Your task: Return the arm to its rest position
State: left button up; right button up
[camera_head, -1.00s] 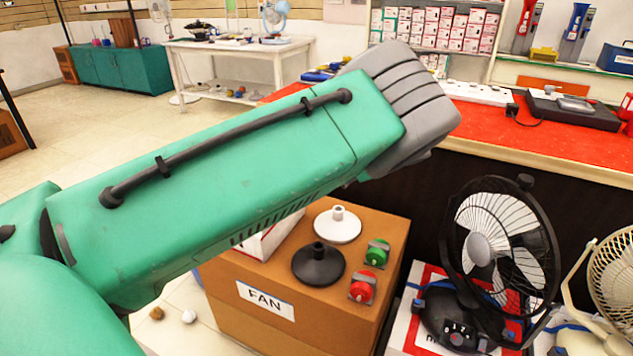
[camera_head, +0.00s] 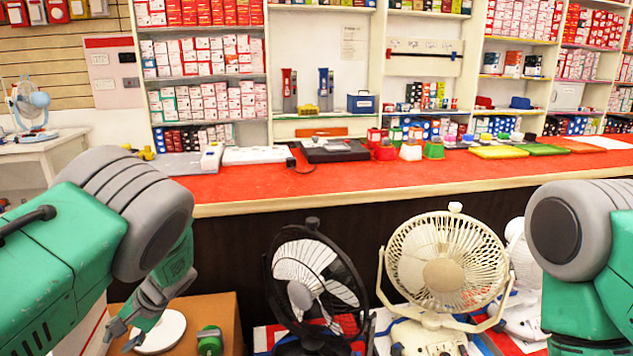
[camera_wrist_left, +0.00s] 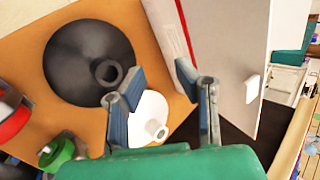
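My left arm comes in from the left in the head view, elbow raised and forearm pointing down. My left gripper (camera_head: 121,334) hangs over the cardboard box (camera_head: 225,310) beside the counter. In the left wrist view the left gripper (camera_wrist_left: 159,67) is open, with nothing between its fingers. A black round base (camera_wrist_left: 75,60), a white round base (camera_wrist_left: 157,128), a green-capped part (camera_wrist_left: 58,153) and a red part (camera_wrist_left: 12,118) lie on the box below it. My right arm shows at the right edge of the head view; its gripper is out of frame.
A red-topped counter (camera_head: 330,180) runs across, with a black device (camera_head: 330,150) and boxes on it. A black fan (camera_head: 318,285) and a cream fan (camera_head: 445,265) stand in front of it. In the wrist view a white panel (camera_wrist_left: 228,50) stands close to the right finger.

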pick_arm(q)
jog(key=s+d+f+m+h, duration=0.1)
jog(key=s+d+f+h, duration=0.15)
jog(key=s+f, duration=0.75)
jog(key=s+d+t+h, duration=0.1)
jog(key=s+d+h, duration=0.1)
jog(key=s+d, duration=0.2)
jog(key=s+d+h+p, duration=0.1)
jog(key=s+d, duration=0.3)
jog(key=s, duration=0.7)
jog(key=s+d+t+h, duration=0.1)
jog(key=s+d, duration=0.3)
jog(key=s, duration=0.4)
jog(key=shift+s+d+r+m+t+h+p, duration=0.2)
jog(key=shift+m+t+h+p, duration=0.1)
jog(key=shift+h, duration=0.55)
